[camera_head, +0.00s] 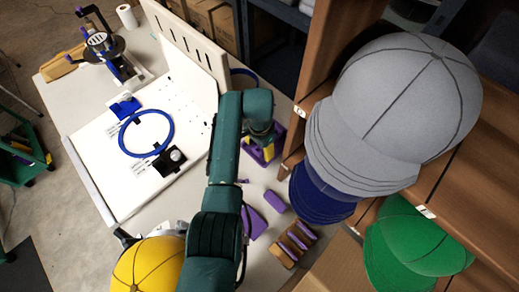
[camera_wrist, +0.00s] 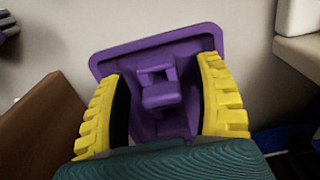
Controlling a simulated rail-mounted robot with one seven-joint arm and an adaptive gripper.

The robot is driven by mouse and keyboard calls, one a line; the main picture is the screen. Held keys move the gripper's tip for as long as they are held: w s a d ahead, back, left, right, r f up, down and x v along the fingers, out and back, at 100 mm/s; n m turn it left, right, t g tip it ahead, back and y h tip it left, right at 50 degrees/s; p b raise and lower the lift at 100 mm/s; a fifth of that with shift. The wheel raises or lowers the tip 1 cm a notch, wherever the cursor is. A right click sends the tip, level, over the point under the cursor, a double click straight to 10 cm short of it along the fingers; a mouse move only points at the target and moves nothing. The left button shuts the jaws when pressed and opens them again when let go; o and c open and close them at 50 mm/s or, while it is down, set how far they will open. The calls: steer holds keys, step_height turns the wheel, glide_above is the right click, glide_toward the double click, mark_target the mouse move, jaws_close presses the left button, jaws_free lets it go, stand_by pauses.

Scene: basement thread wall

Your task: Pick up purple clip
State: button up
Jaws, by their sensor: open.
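A purple clip-like piece (camera_wrist: 160,72) with a wide flat rim and a small raised block in its middle fills the centre of the wrist view. My gripper (camera_wrist: 162,100) is open, with its yellow ribbed fingers on the left and right of the raised part. I cannot tell whether they touch it. In the head view my gripper (camera_head: 263,145) is over the purple piece (camera_head: 271,154) beside the white upright panel, and the arm hides much of it. Other purple pieces (camera_head: 275,202) lie nearer on the table, and several purple parts sit on a wooden block (camera_head: 293,245).
A white board (camera_head: 105,175) with a blue ring (camera_head: 124,140) lies left of my arm. The upright panel (camera_head: 190,50) stands behind. A wooden shelf (camera_head: 340,45) with grey (camera_head: 410,90), blue (camera_head: 318,200) and green (camera_head: 425,240) caps stands close on the right. A yellow cap (camera_head: 145,265) is in front.

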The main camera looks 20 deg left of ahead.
steer(key=c, duration=0.9)
step_height(320, 180, up, 11)
steer(key=p, duration=0.5)
step_height(320, 180, up, 27)
steer(key=p, duration=2.8)
steer(key=shift+r, duration=0.2)
